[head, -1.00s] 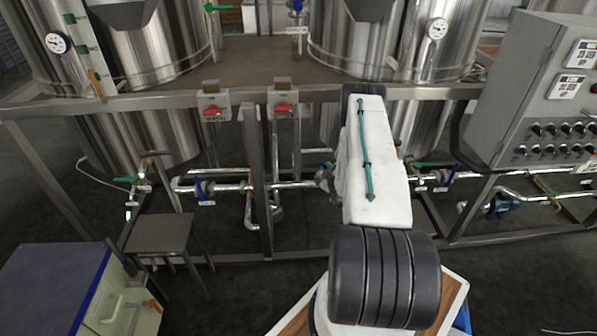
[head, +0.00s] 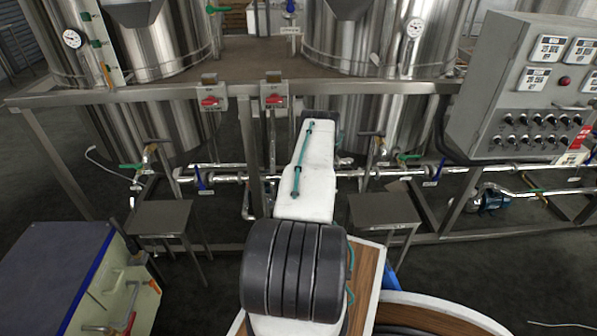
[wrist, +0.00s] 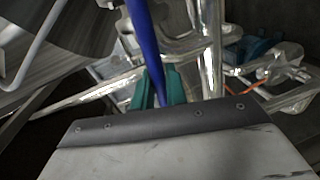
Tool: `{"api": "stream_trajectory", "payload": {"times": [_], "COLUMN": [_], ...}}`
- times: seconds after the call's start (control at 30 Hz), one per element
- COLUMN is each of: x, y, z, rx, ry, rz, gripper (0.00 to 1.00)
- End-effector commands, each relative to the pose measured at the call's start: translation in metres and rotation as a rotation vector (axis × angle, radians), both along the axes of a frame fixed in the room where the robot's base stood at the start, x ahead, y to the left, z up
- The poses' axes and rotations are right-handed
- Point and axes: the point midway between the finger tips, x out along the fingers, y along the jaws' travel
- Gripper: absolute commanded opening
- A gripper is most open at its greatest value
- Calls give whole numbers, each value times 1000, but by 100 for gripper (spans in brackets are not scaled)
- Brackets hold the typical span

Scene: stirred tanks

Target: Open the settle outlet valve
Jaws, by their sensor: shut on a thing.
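In the wrist view a long blue valve handle (wrist: 142,35) runs down between the two teal fingers of my gripper (wrist: 158,88). The gripper is shut on this handle, against shiny steel pipework. In the head view my white arm hides the gripper and the held handle, reaching forward to the lower pipe line below the tanks. Another blue-handled valve (head: 200,180) shows on that line to the left, and one (head: 440,168) to the right. Their tags are too small to read, so I cannot tell by label which is the settle outlet valve.
Steel tanks (head: 420,40) stand behind the frame rail (head: 350,90). A grey control cabinet (head: 530,90) is at the right. Small stools (head: 160,217) and (head: 385,208) flank my arm. A blue pump (head: 490,200) sits low right.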

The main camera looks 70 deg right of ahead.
Motion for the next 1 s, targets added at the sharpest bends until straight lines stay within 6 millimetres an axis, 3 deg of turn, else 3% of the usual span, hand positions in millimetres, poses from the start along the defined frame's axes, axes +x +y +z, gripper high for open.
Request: {"api": "stream_trajectory", "payload": {"times": [0.13, 0.53, 0.57, 0.87, 1.0], "x": [-13, -15, -15, -10, -16], "y": [-5, -6, -6, -3, 9], "z": [-4, -4, -4, -2, 0], "rx": [-2, -4, -4, -7, -5], "ry": [17, 20, 20, 20, 20], "rz": [-19, -21, -21, -13, -14], "gripper": [0, 0, 19, 19, 19]}}
